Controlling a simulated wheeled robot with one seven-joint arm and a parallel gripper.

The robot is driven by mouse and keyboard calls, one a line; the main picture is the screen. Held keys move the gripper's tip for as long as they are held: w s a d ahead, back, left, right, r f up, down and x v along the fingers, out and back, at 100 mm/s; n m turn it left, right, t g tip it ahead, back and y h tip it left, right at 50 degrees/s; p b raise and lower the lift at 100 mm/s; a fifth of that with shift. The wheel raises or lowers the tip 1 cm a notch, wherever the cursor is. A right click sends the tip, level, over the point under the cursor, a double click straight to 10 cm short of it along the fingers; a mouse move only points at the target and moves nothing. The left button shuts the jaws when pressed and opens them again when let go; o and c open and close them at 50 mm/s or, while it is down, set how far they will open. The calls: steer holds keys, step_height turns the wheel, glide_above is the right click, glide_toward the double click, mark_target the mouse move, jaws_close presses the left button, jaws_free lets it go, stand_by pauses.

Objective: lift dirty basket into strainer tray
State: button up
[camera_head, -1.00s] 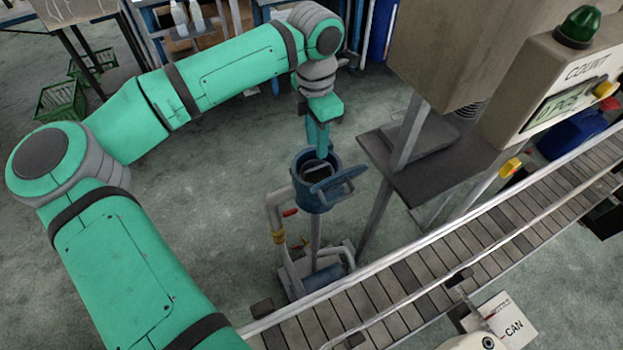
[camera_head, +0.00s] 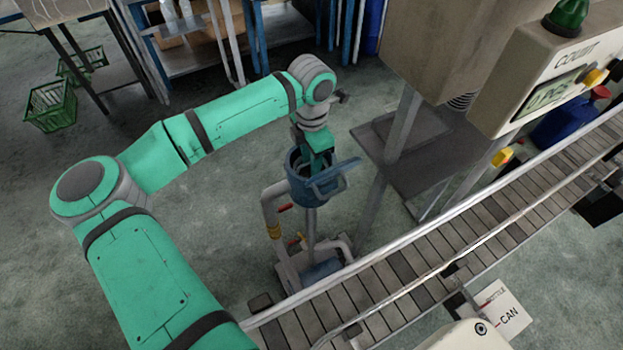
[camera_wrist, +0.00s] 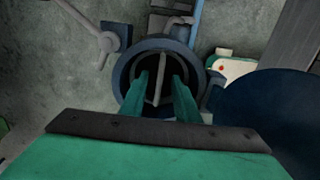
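The blue strainer pot (camera_head: 309,190) stands on a pipe stand beside the conveyor, its round lid (camera_head: 335,172) swung open to the right. It also shows in the wrist view (camera_wrist: 122,85), with the dark lid (camera_wrist: 270,115) at right. My gripper (camera_head: 312,166) reaches down into the pot's mouth, and its tips are hidden in the head view. In the wrist view my two fingers (camera_wrist: 161,82) are apart, with a thin grey upright handle (camera_wrist: 157,88) between them. I cannot see contact. The basket's body is hidden in the dark pot. I cannot make out a strainer tray.
The conveyor (camera_head: 430,250) runs diagonally close in front of the pot. A grey stand plate (camera_head: 425,150) and a counter box (camera_head: 550,75) are at right. Green baskets (camera_head: 52,105) lie at far left. The floor left of the pot is clear.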

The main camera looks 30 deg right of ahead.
steer(key=shift+w+f, duration=0.1)
steer(key=shift+c, duration=0.4)
jaws_close()
steer(key=shift+a, duration=0.15)
steer(key=shift+d, duration=0.25)
steer(key=shift+a, duration=0.15)
stand_by(0.5)
